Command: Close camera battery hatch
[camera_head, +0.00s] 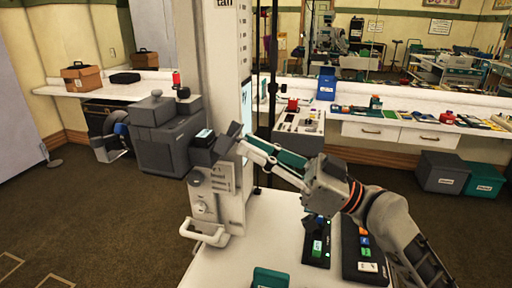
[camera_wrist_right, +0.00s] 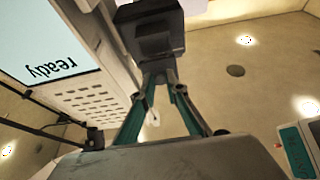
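A dark boxy camera (camera_head: 206,150) with a small lit screen on top sits on the front of a tall white column. It also shows in the right wrist view as a dark block (camera_wrist_right: 150,32) at the top. My right gripper (camera_head: 238,134) reaches in from the right, and its fingertips are at the camera's right side. In the right wrist view the two teal-grey fingers (camera_wrist_right: 160,78) converge at the tips, close together, and their ends overlap the dark block. Whether they touch it I cannot tell. The hatch cannot be made out clearly. My left gripper is not in view.
The white column (camera_head: 222,85) has a handle (camera_head: 205,234) low down and a screen reading "ready" (camera_wrist_right: 50,50). A white table (camera_head: 240,262) in front holds dark button panels (camera_head: 317,240). A grey machine (camera_head: 168,135) stands behind left. A long counter (camera_head: 350,119) runs along the back.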

